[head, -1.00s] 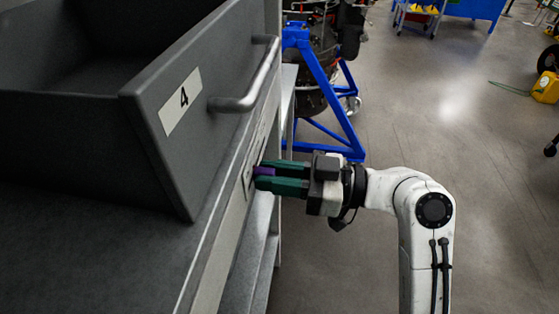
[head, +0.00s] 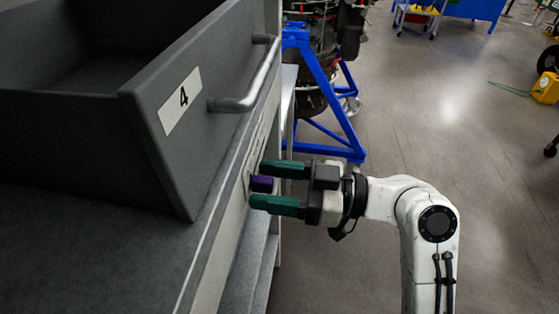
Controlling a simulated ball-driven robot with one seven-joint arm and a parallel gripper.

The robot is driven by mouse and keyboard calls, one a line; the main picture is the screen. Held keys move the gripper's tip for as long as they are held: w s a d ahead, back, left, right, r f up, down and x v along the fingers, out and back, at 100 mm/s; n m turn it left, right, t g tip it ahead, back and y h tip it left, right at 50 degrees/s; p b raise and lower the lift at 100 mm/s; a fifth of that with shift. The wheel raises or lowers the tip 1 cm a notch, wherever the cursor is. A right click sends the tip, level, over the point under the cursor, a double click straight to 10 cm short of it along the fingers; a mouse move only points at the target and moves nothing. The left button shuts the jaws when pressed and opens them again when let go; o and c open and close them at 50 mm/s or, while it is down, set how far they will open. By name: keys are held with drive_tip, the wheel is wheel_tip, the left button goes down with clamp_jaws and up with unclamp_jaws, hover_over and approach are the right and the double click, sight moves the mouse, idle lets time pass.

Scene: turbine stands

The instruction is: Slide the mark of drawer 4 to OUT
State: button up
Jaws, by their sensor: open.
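Drawer 4 (head: 205,130) is a dark grey open-topped drawer, pulled out, with a white label "4" (head: 180,101) and a grey bar handle (head: 245,90). A small purple mark (head: 262,184) sits on the pale rail (head: 231,222) under the drawer's front. My gripper (head: 278,187) has green fingers and is open around the purple mark, one finger on the far side and one on the near side, with gaps between. Any OUT lettering on the rail is too small and oblique to read.
A blue stand (head: 335,95) with a dark turbine engine (head: 318,50) is behind the cabinet. Grey shelving lies below the rail. The floor (head: 440,120) to the right is mostly clear. A yellow case (head: 546,88) is at the far right.

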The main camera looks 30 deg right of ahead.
drive_tip(key=shift+d, duration=0.1)
drive_tip(key=b+v, duration=0.1)
drive_tip(key=v, duration=0.6)
idle(0.5)
idle(0.4)
wheel_tip(320, 180, down, 19)
drive_tip(key=s+m+g+h, duration=0.3)
drive_tip(key=m+h, duration=0.4)
drive_tip(key=s+d+f+m+g+h, duration=0.2)
drive_tip(key=s+d+f+g+h, duration=0.1)
drive_tip(key=s+f, duration=0.3)
drive_tip(key=s+d+f+m+g+h, duration=0.2)
drive_tip(key=s+d+f+g+h, duration=0.1)
drive_tip(key=s+f, duration=0.3)
drive_tip(key=shift+s+d+g+h, duration=0.3)
drive_tip(key=shift+s+d+h, duration=0.45)
drive_tip(key=shift+s+h, duration=0.25)
drive_tip(key=shift+f, duration=0.15)
